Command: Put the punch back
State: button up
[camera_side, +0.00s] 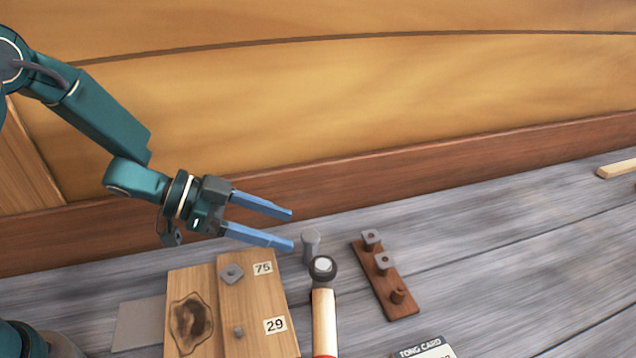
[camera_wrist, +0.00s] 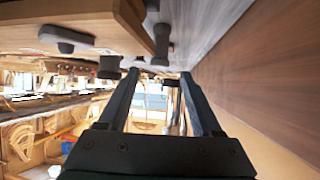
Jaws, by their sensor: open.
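A short grey metal piece with a flared top (camera_side: 310,243), which looks like the punch, stands upright on the grey planks beside the wooden block (camera_side: 203,344). My gripper (camera_side: 291,229) is open and empty, its blue fingers level and pointing right, just left of and above this piece. In the wrist view, which is upside down, the fingers (camera_wrist: 162,74) have nothing between them, and the grey piece (camera_wrist: 161,42) hangs beyond the tips. The piece's foot is hard to make out.
A hammer (camera_side: 324,318) lies right of the block, numbered 75 and 29. A brown strip (camera_side: 393,292) with small metal parts on pegs lies farther right, with a card (camera_side: 424,350) in front. The wooden hull (camera_side: 420,165) rises behind. Planks at right are mostly free.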

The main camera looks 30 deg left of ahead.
jog(key=shift+v, duration=1.45)
jog(key=a+r+n+t+y, duration=0.3)
jog(key=a+r+n+y, duration=0.35)
jog(key=n, duration=0.65)
jog(key=s+a+r+m+g+y, duration=0.1)
jog(key=s+r+g+y, duration=0.1)
jog(key=s, duration=1.5)
jog(key=shift+a+m+g+y, duration=0.25)
jog(key=shift+m+g+y, duration=0.15)
jog(key=shift+g+y, duration=0.6)
